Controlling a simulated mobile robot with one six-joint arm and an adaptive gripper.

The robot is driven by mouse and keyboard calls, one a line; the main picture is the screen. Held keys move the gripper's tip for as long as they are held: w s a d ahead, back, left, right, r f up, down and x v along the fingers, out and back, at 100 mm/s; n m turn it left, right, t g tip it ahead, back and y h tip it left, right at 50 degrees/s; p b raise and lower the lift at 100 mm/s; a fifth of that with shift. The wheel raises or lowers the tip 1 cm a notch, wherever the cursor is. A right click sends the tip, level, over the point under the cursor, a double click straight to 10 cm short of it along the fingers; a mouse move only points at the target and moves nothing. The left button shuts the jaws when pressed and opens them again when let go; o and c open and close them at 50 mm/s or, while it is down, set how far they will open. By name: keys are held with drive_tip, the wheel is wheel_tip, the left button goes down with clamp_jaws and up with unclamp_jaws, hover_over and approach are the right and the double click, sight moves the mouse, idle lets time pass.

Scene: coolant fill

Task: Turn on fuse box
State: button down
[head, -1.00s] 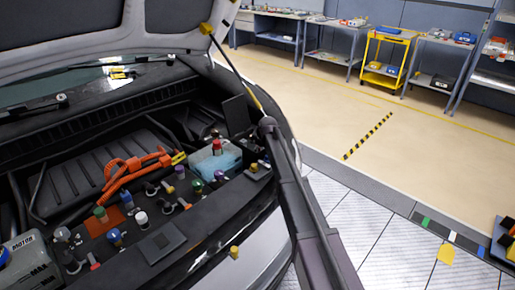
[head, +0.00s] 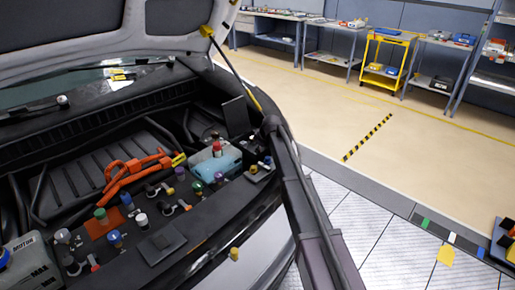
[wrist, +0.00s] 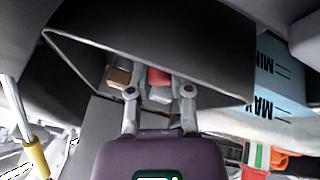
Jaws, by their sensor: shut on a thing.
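The fuse box shows in the head view as a dark box with its lid (head: 236,115) standing up, at the right rear of the engine bay. In the wrist view the dark lid (wrist: 165,38) hangs over the top of the picture. Under it are a brown block (wrist: 118,77) and a red and white switch (wrist: 159,76). My gripper (wrist: 158,84) reaches in under the lid, with its fingers on either side of the switch and shut on it. The exact contact is small and shaded. In the head view my arm stands beside the box, and the fingertips are hard to make out.
The blue coolant tank (head: 213,160) stands left of the fuse box; its MIN and MAX marks show in the wrist view (wrist: 275,88). A hood prop (head: 232,68) rises close behind my arm. Orange hoses (head: 130,172) and several coloured caps lie left.

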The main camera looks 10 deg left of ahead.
drive_tip(key=g+y, duration=0.1)
drive_tip(key=w+d+m+g+y+b, duration=0.1)
drive_tip(key=g, duration=0.1)
drive_tip(key=shift+w+f+g+y, duration=0.1)
drive_tip(key=shift+w+g+y, duration=0.1)
drive_tip(key=shift+g+y, duration=0.15)
drive_tip(key=shift+w+d+f+m+g+y+b, duration=0.15)
drive_tip(key=shift+m+g+y+b, duration=0.25)
drive_tip(key=shift+g+y+b, duration=0.6)
drive_tip(key=shift+g+y, duration=0.05)
drive_tip(key=c, duration=0.5)
unclamp_jaws()
drive_tip(key=shift+c, duration=0.2)
drive_tip(key=shift+r, duration=0.2)
